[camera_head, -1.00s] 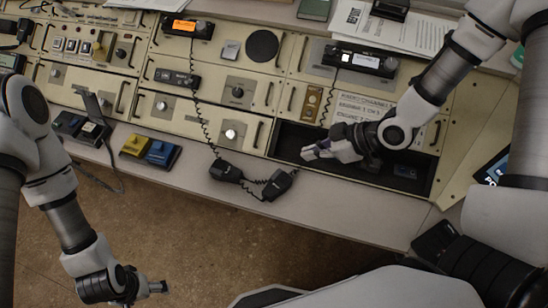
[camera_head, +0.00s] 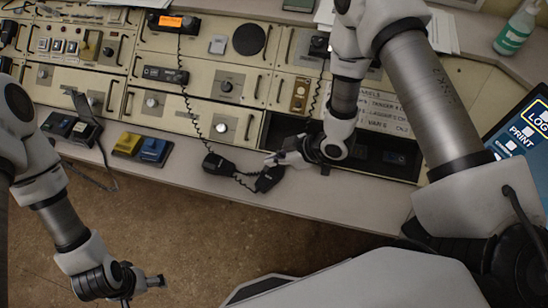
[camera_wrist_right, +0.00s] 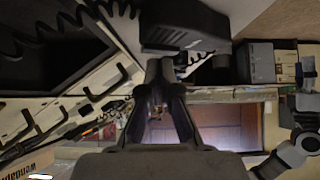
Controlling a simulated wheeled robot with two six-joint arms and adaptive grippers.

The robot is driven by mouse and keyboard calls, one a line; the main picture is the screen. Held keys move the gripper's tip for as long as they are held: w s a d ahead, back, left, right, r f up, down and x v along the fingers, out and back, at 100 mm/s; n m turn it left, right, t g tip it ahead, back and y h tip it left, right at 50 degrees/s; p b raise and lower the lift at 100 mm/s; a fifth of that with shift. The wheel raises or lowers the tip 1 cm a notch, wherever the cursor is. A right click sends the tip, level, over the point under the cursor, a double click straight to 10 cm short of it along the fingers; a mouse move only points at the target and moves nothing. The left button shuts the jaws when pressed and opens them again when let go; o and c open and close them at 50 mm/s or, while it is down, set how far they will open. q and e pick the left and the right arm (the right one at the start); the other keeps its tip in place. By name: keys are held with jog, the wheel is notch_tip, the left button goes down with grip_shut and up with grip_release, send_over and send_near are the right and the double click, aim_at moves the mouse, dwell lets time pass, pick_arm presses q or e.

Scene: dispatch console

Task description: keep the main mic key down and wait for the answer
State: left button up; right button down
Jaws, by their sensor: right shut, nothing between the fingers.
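Two black hand mics on coiled cords lie at the console's front edge, the left one (camera_head: 218,163) and the right one (camera_head: 270,179). My right gripper (camera_head: 274,160) is shut and empty, close by the right mic; I cannot tell if they touch. In the right wrist view, the shut fingers (camera_wrist_right: 160,72) point at a black block (camera_wrist_right: 185,25), probably that mic. A gooseneck desk mic (camera_head: 84,132) with a light key stands at the left. I cannot tell which mic is the main one. My left gripper (camera_head: 154,282) hangs over the floor, its jaws unclear.
Yellow (camera_head: 127,143) and blue (camera_head: 155,150) switch blocks sit on the desk left of the hand mics. An open dark recess (camera_head: 275,130) lies behind my right gripper.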

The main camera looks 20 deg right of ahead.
jog(key=shift+f, duration=0.3)
